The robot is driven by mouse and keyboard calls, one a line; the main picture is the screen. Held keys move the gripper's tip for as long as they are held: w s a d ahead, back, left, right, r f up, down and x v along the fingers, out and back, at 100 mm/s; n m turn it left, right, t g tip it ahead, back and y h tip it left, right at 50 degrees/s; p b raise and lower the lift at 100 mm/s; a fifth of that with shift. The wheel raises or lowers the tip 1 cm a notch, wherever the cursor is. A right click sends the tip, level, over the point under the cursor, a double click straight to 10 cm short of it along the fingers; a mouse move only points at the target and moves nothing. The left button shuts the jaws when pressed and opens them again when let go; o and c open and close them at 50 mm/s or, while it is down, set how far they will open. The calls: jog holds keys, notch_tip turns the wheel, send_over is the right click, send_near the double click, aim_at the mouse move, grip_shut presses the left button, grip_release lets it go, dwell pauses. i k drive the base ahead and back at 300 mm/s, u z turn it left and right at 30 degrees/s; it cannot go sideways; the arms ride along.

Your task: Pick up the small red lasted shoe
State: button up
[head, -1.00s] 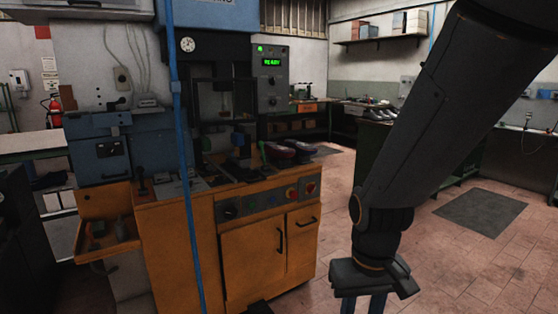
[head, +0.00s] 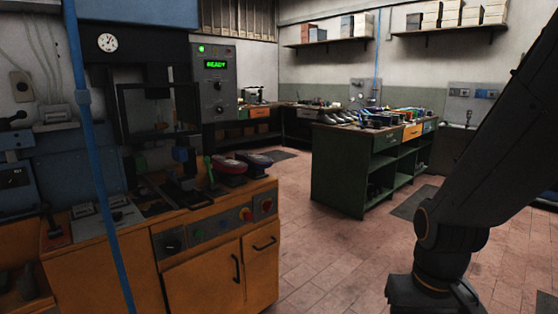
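A red shoe (head: 229,171) lies on the right end of the orange press cabinet's top (head: 215,205), in the middle of the head view. A darker, purplish shoe (head: 254,159) lies right behind it. I cannot tell their sizes for certain at this distance. My gripper (head: 432,298) is at the lower right edge of the view, well to the right of and apart from the shoes. Only its upper body shows; its fingers are cut off by the frame, so I cannot see whether it is open or what it holds.
The heel press (head: 150,120) stands at left, its control box (head: 216,65) showing a green "READY". A blue upright pole (head: 95,170) crosses the left side. A green workbench (head: 345,165) with shoes and tools stands at back right. The tiled floor between is clear.

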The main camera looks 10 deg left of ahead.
aim_at(224, 166)
jog(key=z, duration=0.5)
jog(key=i, duration=2.25)
jog(key=u, duration=1.2)
jog(key=i, duration=0.75)
jog(key=u, duration=0.9)
